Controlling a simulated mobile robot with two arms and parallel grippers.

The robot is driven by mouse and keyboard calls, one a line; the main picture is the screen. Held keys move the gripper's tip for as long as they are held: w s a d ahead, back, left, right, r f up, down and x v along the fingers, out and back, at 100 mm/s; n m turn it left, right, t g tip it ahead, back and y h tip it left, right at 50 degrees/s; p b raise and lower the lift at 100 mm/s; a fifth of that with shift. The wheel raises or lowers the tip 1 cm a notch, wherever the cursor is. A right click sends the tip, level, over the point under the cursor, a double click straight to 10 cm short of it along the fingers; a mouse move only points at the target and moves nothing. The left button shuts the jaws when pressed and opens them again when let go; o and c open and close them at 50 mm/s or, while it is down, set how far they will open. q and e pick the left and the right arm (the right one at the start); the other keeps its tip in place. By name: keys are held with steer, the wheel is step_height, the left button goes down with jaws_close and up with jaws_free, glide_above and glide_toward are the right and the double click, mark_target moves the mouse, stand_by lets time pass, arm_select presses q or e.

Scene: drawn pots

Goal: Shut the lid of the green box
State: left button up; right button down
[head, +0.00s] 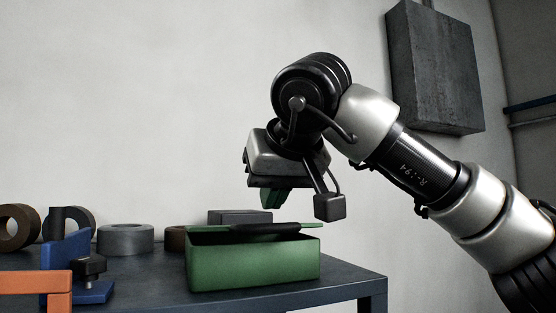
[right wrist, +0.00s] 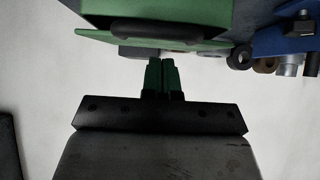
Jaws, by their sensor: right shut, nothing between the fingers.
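The green box (head: 253,265) stands on the table, its front wall facing me. Its green lid (head: 312,225) shows nearly edge-on at rim height, with a dark handle (head: 265,229); its exact angle is hard to tell. In the right wrist view the box (right wrist: 170,8), lid (right wrist: 135,44) and handle (right wrist: 155,33) are at the top of the picture, beyond the fingertips. My right gripper (head: 271,200) has its green fingers together and empty, pointing down above the lid in the head view. The fingers also show in the right wrist view (right wrist: 161,65), apart from the lid. My left gripper is not in view.
The dark blue table (head: 345,285) ends just right of the box. A blue clamp-like tool (head: 68,250), an orange piece (head: 60,282) and several rolls, such as a grey one (head: 125,240), stand at left. A dark grey block (head: 238,216) is behind the box. A grey panel (head: 435,70) hangs on the wall.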

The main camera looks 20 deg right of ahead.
mark_target(274, 230)
steer(key=shift+f, duration=0.85)
step_height(274, 230, down, 2)
steer(key=shift+s+f+t+b, duration=0.15)
steer(key=shift+t+b, duration=0.25)
steer(key=shift+b, duration=0.6)
steer(key=shift+s+f+t+b, duration=0.2)
steer(key=shift+f+t+b, duration=0.2)
steer(key=shift+f+b, duration=0.25)
steer(key=shift+r, duration=0.1)
